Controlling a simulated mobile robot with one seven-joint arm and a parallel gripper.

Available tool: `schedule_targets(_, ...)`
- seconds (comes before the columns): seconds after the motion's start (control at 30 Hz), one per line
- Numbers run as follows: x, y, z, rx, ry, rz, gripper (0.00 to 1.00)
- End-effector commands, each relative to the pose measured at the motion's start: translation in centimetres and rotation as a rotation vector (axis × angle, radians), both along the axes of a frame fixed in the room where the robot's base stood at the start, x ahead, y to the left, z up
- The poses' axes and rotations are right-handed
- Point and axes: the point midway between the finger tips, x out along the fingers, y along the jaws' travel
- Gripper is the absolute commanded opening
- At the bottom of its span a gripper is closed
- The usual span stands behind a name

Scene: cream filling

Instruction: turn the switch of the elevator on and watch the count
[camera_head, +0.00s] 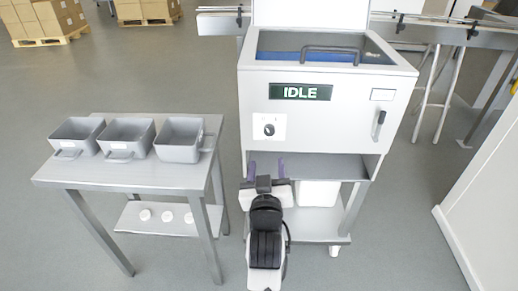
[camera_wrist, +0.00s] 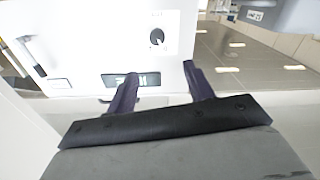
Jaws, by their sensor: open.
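The machine (camera_head: 340,135) is a light grey box on a wheeled frame. Its dark display (camera_head: 300,92) reads IDLE. Below the display, on a white plate, is a round dark knob switch (camera_head: 269,130). In the wrist view the knob (camera_wrist: 157,37) shows at top centre and the display (camera_wrist: 134,80) shows upside down below it. My gripper (camera_head: 266,168) is in front of the machine, below the knob and apart from it. Its purple fingers (camera_wrist: 160,82) are spread with nothing between them.
A steel table (camera_head: 135,178) at left holds three grey square tubs (camera_head: 128,138) with handles. Several small white round items (camera_head: 167,216) sit on its lower shelf. A handle lever (camera_head: 379,122) is on the machine's right front. A conveyor (camera_head: 430,28) runs behind. A white panel (camera_head: 485,190) stands at right.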

Motion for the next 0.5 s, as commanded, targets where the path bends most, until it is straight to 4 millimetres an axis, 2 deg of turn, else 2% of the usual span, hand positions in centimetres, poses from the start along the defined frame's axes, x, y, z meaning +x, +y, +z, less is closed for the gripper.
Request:
schedule_targets(0.13, 0.5, -0.5, -0.7, -0.003, 0.015, -0.012, 0.52)
schedule_targets(0.27, 1.9, -0.5, -0.6, -0.003, 0.012, -0.011, 0.52)
schedule_targets(0.5, 6.8, -0.5, -0.2, -0.004, 0.013, -0.010, 0.52)
